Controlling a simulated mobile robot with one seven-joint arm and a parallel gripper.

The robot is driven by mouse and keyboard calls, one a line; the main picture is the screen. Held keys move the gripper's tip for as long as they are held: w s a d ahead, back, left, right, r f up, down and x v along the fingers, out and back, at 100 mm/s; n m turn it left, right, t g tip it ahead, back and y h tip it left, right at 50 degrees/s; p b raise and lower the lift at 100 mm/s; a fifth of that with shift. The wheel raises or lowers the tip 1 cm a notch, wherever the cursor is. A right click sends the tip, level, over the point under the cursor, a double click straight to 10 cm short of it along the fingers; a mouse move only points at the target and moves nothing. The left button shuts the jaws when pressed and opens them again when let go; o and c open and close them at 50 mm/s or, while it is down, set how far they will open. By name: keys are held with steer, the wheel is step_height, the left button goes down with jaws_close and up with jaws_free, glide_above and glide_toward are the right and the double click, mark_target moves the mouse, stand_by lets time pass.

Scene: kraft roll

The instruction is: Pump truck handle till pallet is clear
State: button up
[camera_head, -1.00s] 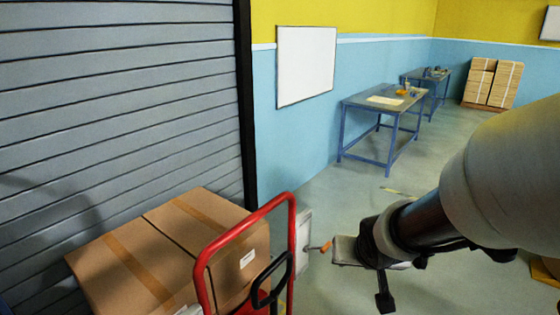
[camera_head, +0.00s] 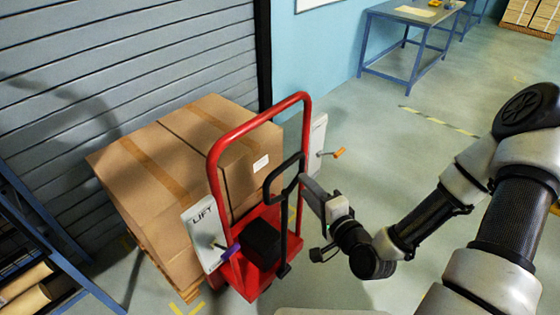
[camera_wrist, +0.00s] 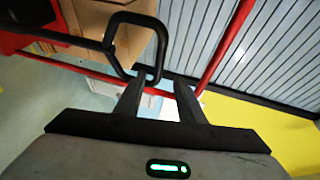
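The red pallet truck (camera_head: 219,192) stands in front of a large taped cardboard box on a wooden pallet (camera_head: 187,289). Its black loop handle (camera_head: 298,205) rises at the front of the red frame. My gripper (camera_head: 305,183) is at the upper right of this handle. In the wrist view, my gripper (camera_wrist: 160,88) has its two fingers apart. The handle loop (camera_wrist: 164,45) comes down close to the left fingertip; I cannot tell whether they touch. The pallet's underside and its gap to the floor are mostly hidden.
A white LIFT panel (camera_head: 204,233) with a purple lever (camera_head: 230,252) is on the truck's left. Another panel with an orange-gripped crank (camera_head: 338,153) is on its right, close to my gripper. A blue rack (camera_head: 45,235) stands left. Open floor lies right.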

steer(key=b+x, duration=0.9)
steer(key=x, duration=0.8)
steer(key=shift+f, duration=0.15)
jaws_close()
stand_by(0.9)
